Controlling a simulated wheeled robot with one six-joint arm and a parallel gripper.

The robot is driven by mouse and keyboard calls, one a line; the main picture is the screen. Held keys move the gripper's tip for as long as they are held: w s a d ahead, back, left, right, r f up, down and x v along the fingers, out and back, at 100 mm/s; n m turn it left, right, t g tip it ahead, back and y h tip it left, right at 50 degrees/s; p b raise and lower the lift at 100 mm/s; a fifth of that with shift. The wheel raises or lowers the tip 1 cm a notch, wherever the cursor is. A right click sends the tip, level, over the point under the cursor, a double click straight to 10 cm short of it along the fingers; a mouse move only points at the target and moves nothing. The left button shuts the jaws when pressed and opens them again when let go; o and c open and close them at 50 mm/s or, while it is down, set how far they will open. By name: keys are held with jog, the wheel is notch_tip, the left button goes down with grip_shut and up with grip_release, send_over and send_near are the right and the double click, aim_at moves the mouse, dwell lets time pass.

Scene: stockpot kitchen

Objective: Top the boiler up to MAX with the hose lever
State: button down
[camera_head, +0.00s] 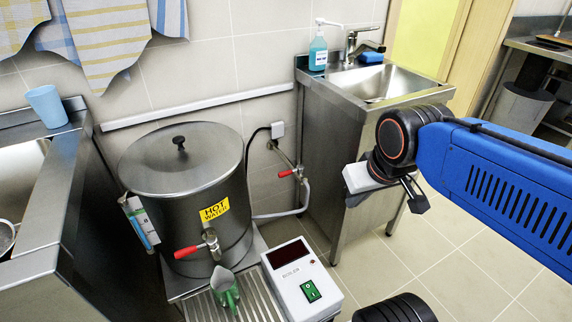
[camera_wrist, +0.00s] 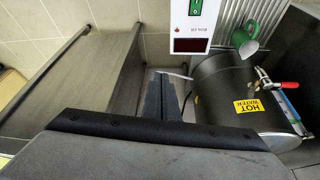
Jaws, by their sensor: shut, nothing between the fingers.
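The boiler (camera_head: 182,200) is a lidded steel pot with a yellow HOT WATER label; it also shows, turned round, in the wrist view (camera_wrist: 218,90). A sight gauge (camera_head: 141,222) is on its left side; its level is too small to read. The hose lever (camera_head: 287,172) is red, on a wall valve right of the boiler, with a grey hose (camera_head: 306,192) below it. I cannot make the lever out in the wrist view. My gripper (camera_head: 416,197) is shut and empty, right of the lever and apart from it, in front of the sink cabinet.
A red-handled tap (camera_head: 187,252) is on the boiler's front, above a green jug (camera_head: 226,287) on the drip tray (camera_head: 254,296). A control box (camera_head: 302,282) with a green switch stands beside it. The steel sink cabinet (camera_head: 338,150) is at the back right. Floor (camera_head: 420,245) is clear there.

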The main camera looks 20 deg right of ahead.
jog(key=w+a+n, duration=0.1)
jog(key=w+a, duration=0.2)
jog(key=w, duration=1.5)
jog(key=n, duration=0.1)
send_over(285, 173)
jog(key=w, duration=0.2)
notch_tip(285, 173, down, 7)
notch_tip(285, 173, down, 10)
jog(key=shift+a+g+y, duration=0.2)
jog(key=shift+g+y, duration=0.2)
jog(key=shift+s, duration=0.15)
jog(key=shift+s+d, duration=0.15)
jog(key=shift+s, duration=0.55)
jog(key=shift+s+d, duration=0.15)
jog(key=shift+s, duration=0.55)
